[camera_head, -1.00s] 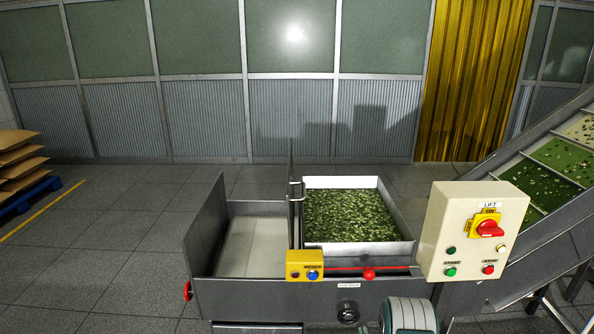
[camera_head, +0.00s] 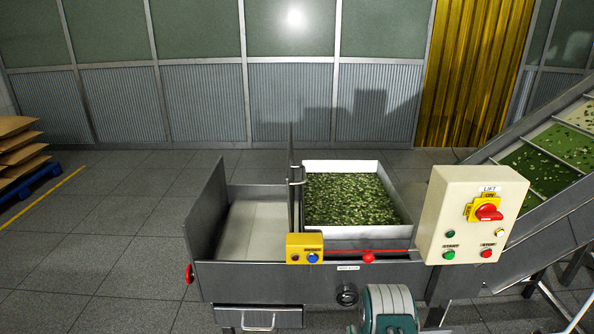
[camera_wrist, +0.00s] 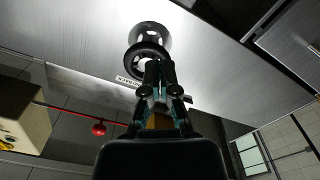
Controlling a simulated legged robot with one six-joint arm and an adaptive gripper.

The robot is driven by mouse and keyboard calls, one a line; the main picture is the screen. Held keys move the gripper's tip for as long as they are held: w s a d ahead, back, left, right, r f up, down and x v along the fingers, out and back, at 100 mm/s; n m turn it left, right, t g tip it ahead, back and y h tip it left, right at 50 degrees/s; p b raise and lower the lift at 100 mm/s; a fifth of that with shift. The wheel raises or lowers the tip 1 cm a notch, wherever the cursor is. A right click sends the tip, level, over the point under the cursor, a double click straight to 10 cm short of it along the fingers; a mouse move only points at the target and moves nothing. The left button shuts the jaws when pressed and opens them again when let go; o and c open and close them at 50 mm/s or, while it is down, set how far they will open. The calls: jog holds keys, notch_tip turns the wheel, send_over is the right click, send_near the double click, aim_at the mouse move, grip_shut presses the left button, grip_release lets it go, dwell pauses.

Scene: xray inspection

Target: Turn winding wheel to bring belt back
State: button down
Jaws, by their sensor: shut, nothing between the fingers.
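The winding wheel (camera_head: 347,295) is a small black handwheel on the grey front panel of the machine, under a white label. In the wrist view the black wheel (camera_wrist: 147,52) stands off the panel on its hub. My gripper (camera_wrist: 159,68) is in the wrist view, fingers pointing at the wheel's lower rim. The fingers are close together with nothing between them. The tips overlap the rim in the picture; I cannot tell if they touch it. The head view does not show my gripper's fingers. The belt (camera_head: 255,226) shows as a pale surface in the left bay.
A white-walled tray (camera_head: 342,167) of green pieces sits right of an upright divider. A yellow button box (camera_head: 304,248), a red knob (camera_head: 368,257) and a cream LIFT control box (camera_head: 468,215) are above and beside the wheel. A drawer (camera_head: 258,318) is below left.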

jog(key=w, duration=0.7)
jog(key=shift+r, duration=0.3)
dwell(0.9)
jog(key=shift+d+r, duration=0.3)
jog(key=shift+d, duration=0.6)
jog(key=shift+d+r, duration=0.7)
jog(key=shift+d, duration=0.05)
dwell(0.5)
jog(key=shift+d+f, duration=0.1)
jog(key=shift+d, duration=0.05)
jog(key=s, duration=0.6)
jog(key=shift+d+f, duration=0.15)
